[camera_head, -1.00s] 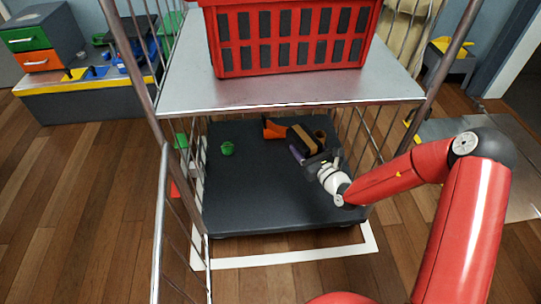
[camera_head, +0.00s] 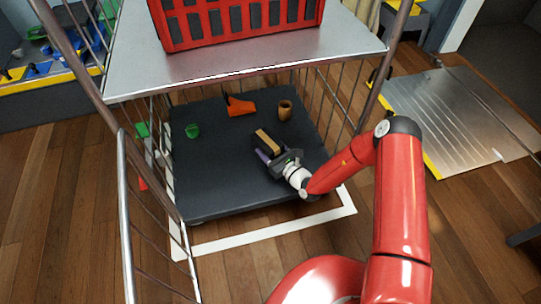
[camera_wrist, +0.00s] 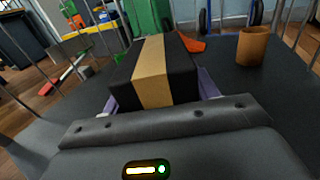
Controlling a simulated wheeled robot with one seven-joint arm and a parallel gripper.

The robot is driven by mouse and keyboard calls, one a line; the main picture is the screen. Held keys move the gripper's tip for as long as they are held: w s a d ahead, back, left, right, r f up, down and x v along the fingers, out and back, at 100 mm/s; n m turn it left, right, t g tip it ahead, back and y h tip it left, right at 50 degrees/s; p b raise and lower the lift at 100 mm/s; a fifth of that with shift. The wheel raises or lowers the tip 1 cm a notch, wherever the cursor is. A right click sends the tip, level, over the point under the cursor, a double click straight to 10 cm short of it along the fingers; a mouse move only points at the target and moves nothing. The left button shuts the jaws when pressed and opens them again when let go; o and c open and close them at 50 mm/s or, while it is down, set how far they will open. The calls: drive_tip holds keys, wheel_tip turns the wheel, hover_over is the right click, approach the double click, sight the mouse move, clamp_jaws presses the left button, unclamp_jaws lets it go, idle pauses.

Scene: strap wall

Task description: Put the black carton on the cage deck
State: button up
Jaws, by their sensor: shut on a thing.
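The black carton (camera_wrist: 178,80) with a tan band across it is between the purple fingers of my gripper (camera_wrist: 155,98) in the wrist view. In the head view the carton (camera_head: 258,138) and my gripper (camera_head: 268,151) are over the front right part of the dark cage deck (camera_head: 215,180). The gripper is shut on the carton. The carton is low and close to the deck; I cannot tell whether its underside touches it.
On the deck, a green item (camera_head: 192,131) is at the left, an orange item (camera_head: 239,106) at the back and a brown cup (camera_head: 285,110) at the back right. A metal shelf (camera_head: 240,66) with a red crate (camera_head: 235,20) is above. Barred sides flank the deck.

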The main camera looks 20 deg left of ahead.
wheel_tip(320, 180, down, 4)
drive_tip(key=shift+r, duration=0.25)
drive_tip(key=o, duration=1.3)
drive_tip(key=shift+f+b, duration=0.1)
drive_tip(key=shift+b, duration=0.2)
drive_tip(key=shift+r, duration=0.2)
drive_tip(key=p+v, duration=0.1)
drive_tip(key=v, duration=1.1)
